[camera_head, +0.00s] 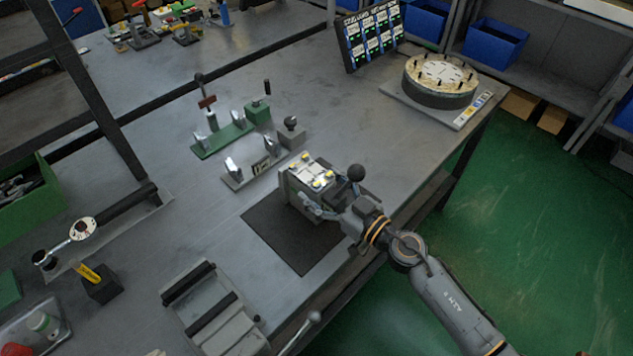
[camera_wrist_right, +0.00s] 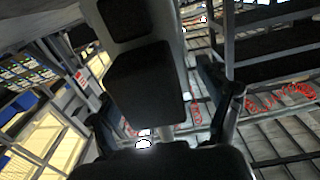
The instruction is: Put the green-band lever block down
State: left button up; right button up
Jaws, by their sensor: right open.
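My right gripper (camera_head: 318,205) is at the near side of a grey block (camera_head: 291,190) on a dark mat (camera_head: 268,240). It is open, with its fingers close to the block; contact cannot be told. The block has yellow caps on top, and a black ball knob (camera_head: 356,172) shows beside it. No green band can be made out on it. A green block with an upright lever (camera_head: 258,112) stands at the end of a green fixture (camera_head: 222,139). In the right wrist view, the open fingers (camera_wrist_right: 175,120) flank a dark-panelled grey piece (camera_wrist_right: 148,80). My left gripper is not in view.
A grey fixture (camera_head: 250,168) and a small knobbed block (camera_head: 291,132) stand behind the mat. A round dial stand (camera_head: 440,80) is at the far right. The mat's near part is clear, close to the table edge.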

aim_at(341, 202)
jog(key=b+v, duration=0.1)
jog(key=v, duration=0.8)
jog(key=shift+s+d, duration=0.2)
jog(key=shift+s, duration=0.05)
jog(key=shift+s+d+r, duration=0.1)
jog(key=shift+s+d, duration=0.15)
